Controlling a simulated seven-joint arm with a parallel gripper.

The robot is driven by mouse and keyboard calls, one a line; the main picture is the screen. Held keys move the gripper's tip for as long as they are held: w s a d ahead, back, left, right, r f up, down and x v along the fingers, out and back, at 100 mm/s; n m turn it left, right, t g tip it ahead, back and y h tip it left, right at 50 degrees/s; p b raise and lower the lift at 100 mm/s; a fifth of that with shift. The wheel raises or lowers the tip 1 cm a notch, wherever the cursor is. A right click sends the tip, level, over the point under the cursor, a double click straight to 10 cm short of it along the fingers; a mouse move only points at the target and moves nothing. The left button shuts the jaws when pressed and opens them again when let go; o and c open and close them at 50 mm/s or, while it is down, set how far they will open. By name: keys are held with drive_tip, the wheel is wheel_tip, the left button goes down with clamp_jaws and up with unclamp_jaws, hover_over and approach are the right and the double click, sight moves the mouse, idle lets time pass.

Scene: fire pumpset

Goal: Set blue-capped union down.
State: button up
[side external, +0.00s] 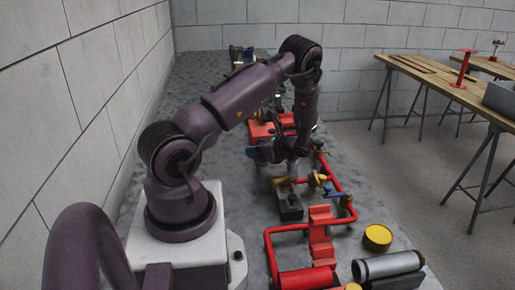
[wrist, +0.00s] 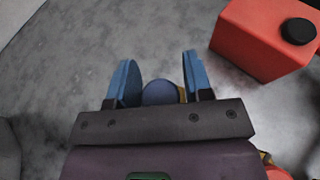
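My gripper (wrist: 158,88) shows in the wrist view with its two blue fingers on either side of a rounded blue cap. This looks like the blue-capped union (wrist: 160,92), held between the fingers. A small yellow part of it shows beside the right finger. The rest of the union is hidden behind the gripper body. Below and beyond the fingers is bare grey surface (wrist: 75,50). The gap between union and surface cannot be judged. In the side view my arm hangs over the bench, and the union cannot be made out clearly.
A red tank with a black cap (wrist: 265,38) stands to the right in the wrist view. In the side view, red pipework (side external: 340,185), a yellow-topped round part (side external: 377,237) and a silver cylinder (side external: 390,265) lie toward the front right. The wall-side bench strip is mostly clear.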

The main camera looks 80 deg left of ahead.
drive_tip(key=o, duration=0.3)
drive_tip(key=shift+o, duration=0.3)
drive_tip(key=shift+r, duration=0.2)
drive_tip(key=w+d+r+n+t+h, duration=0.1)
drive_tip(key=w+d+r+n+t, duration=0.1)
drive_tip(key=w+d+r, duration=0.4)
drive_tip(key=w+d+r+n+t+h, duration=0.1)
drive_tip(key=w+d+r, duration=0.3)
drive_tip(key=d+r, duration=0.35)
drive_tip(key=s+d+r+n+t+h, duration=0.2)
drive_tip(key=s+d+r+t, duration=0.1)
drive_tip(key=d, duration=0.4)
drive_tip(key=s+d+r+n+t+h, duration=0.2)
drive_tip(key=s+d+r+t+h, duration=0.1)
drive_tip(key=d+r+t, duration=0.2)
drive_tip(key=s+d+r+n+t+h, duration=0.2)
drive_tip(key=d+r, duration=0.5)
drive_tip(key=d, duration=0.4)
drive_tip(key=shift+s+d+r+t, duration=0.15)
drive_tip(key=shift+s+r+t, duration=0.1)
drive_tip(key=shift+s+t, duration=0.7)
